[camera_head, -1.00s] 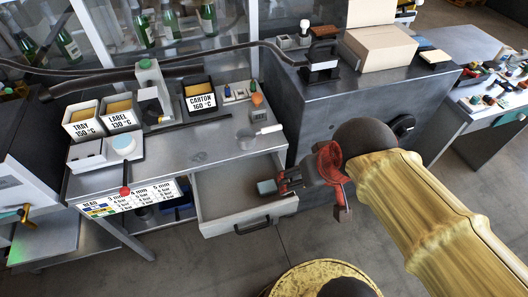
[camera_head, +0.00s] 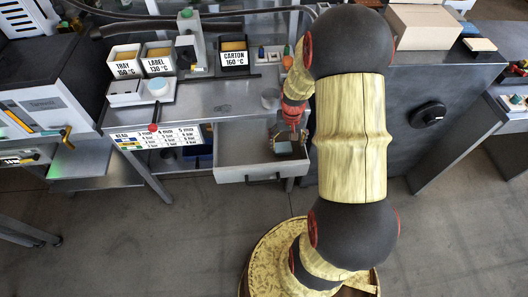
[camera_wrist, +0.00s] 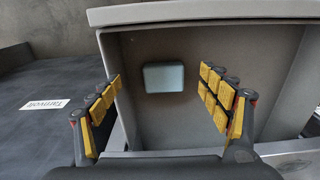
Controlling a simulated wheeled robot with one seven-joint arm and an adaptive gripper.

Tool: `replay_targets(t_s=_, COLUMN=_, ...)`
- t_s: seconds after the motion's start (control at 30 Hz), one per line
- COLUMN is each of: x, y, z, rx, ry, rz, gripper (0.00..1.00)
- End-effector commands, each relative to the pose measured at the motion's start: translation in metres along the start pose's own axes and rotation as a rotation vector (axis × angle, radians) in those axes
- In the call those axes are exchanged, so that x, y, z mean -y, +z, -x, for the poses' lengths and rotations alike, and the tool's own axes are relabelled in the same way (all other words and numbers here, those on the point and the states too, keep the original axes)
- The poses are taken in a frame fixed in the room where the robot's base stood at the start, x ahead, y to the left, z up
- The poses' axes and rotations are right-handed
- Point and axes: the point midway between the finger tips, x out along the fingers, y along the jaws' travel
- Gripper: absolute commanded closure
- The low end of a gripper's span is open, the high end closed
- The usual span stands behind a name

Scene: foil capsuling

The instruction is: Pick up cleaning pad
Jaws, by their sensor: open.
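The cleaning pad, a small pale blue-grey block (camera_wrist: 164,77), lies on the floor of the open drawer (camera_wrist: 200,12) in the wrist view. In the head view the pad (camera_head: 284,149) shows in the right part of the drawer (camera_head: 246,174), just by the fingers. My gripper (camera_head: 286,137) is over the drawer, pointing down. In the wrist view my gripper (camera_wrist: 161,76) is open, with its yellow-padded fingers wide apart to the left and right of the pad. Neither finger touches it, and the gap is empty.
The drawer walls stand close around the fingers. A dark cabinet (camera_head: 450,125) stands to the right.

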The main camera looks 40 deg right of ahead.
Motion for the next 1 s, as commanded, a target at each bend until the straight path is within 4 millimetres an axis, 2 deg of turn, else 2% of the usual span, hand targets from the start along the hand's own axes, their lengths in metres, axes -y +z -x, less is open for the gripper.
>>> replay_targets(t_s=0.03, x=0.000, y=-0.012, z=0.004, rx=-0.031, ry=0.001, rz=0.002, gripper=0.22)
replay_targets(t_s=0.1, x=-0.001, y=-0.022, z=0.006, rx=-0.059, ry=0.002, rz=0.005, gripper=0.22)
replay_targets(t_s=0.2, x=-0.001, y=-0.027, z=0.004, rx=-0.076, ry=0.002, rz=0.008, gripper=0.22)
replay_targets(t_s=0.57, x=0.000, y=-0.029, z=-0.027, rx=-0.080, ry=0.003, rz=0.010, gripper=0.22)
replay_targets(t_s=0.83, x=0.000, y=-0.030, z=-0.065, rx=-0.079, ry=0.003, rz=0.010, gripper=0.22)
replay_targets(t_s=1.0, x=0.000, y=-0.031, z=-0.072, rx=-0.080, ry=0.003, rz=0.010, gripper=0.22)
